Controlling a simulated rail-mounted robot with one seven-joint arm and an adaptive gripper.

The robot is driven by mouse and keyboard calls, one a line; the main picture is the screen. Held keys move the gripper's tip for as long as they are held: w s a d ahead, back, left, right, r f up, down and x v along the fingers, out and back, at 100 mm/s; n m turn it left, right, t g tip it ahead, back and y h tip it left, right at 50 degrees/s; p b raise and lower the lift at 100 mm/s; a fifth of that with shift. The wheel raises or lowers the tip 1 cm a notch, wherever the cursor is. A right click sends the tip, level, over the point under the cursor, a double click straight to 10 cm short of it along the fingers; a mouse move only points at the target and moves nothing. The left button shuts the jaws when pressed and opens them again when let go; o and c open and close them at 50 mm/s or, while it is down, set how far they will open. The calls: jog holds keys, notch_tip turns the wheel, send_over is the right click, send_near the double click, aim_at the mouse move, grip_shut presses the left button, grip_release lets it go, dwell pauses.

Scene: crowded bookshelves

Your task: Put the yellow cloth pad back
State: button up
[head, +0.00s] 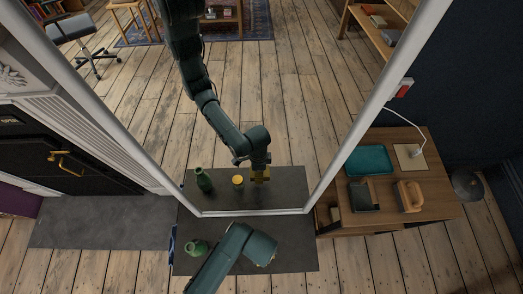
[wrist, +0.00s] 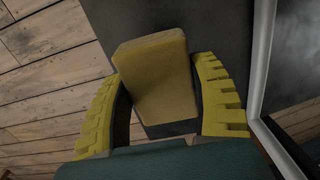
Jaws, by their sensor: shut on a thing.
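In the head view my arm's wrist (head: 262,247) covers most of the gripper and pad from above. Any gap under the pad cannot be told.
A green vase (head: 197,247) is left of my arm; a yellow jar shows only in the reflection. The mirror's pale frame (head: 330,160) stands close behind. At right a wooden table (head: 437,185) holds a teal tray (head: 370,159), a dark box (head: 362,196) and a tan object (head: 409,195).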

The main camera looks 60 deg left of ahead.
notch_tip(320, 180, down, 7)
jog(key=b, duration=0.3)
jog(key=shift+f+b, duration=0.2)
jog(key=shift+b, duration=0.1)
jog(key=shift+r, duration=0.15)
jog(key=o, duration=1.1)
notch_tip(320, 180, up, 12)
jog(key=p, duration=0.6)
jog(key=shift+p, duration=0.35)
